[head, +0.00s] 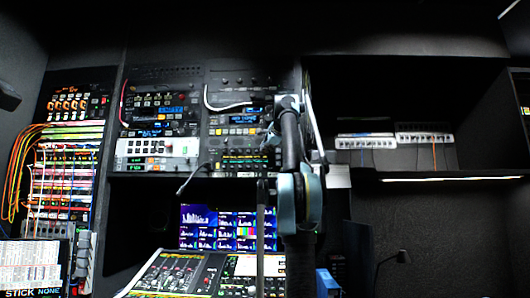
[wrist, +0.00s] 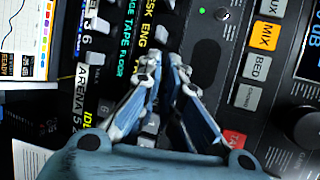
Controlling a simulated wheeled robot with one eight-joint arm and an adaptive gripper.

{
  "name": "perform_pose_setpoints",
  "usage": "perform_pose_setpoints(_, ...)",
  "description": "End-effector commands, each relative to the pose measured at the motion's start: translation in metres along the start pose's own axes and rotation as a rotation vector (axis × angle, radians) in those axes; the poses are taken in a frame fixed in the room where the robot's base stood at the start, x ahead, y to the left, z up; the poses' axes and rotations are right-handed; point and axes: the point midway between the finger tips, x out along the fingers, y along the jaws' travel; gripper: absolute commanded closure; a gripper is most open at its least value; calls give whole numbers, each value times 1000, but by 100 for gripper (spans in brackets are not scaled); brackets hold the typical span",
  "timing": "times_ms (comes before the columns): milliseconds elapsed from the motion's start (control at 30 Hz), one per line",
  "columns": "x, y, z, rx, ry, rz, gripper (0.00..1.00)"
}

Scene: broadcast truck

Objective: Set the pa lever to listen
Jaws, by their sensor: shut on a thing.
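In the wrist view, my gripper (wrist: 166,68) reaches onto a black panel with a column of small grey lever keys (wrist: 96,58). The fingertips are close together, shut on a small lever that they mostly cover. More grey keys (wrist: 149,130) show between and below the fingers. Labels such as DESK, ENG, TAPE, FLOOR and ARENA run beside the keys. I cannot read a PA or LISTEN mark, and the held lever's position is hidden. In the head view my arm stands in front of the rack, and the fingertips cannot be made out.
In the head view, a patch bay with cables (head: 65,160) is at left, monitors (head: 225,228) are below, and a shelf (head: 430,179) is at right.

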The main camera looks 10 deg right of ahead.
Motion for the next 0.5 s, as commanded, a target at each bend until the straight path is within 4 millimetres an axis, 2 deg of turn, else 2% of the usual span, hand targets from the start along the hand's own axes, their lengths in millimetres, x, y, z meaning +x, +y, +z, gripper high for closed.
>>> perform_pose_setpoints(100, 0, 0, 0, 0, -1, 1, 100)
perform_pose_setpoints(200, 0, 0, 0, 0, -1, 1, 76)
perform_pose_setpoints(233, 0, 0, 0, 0, -1, 1, 74)
perform_pose_setpoints(500, 0, 0, 0, 0, -1, 0, 74)
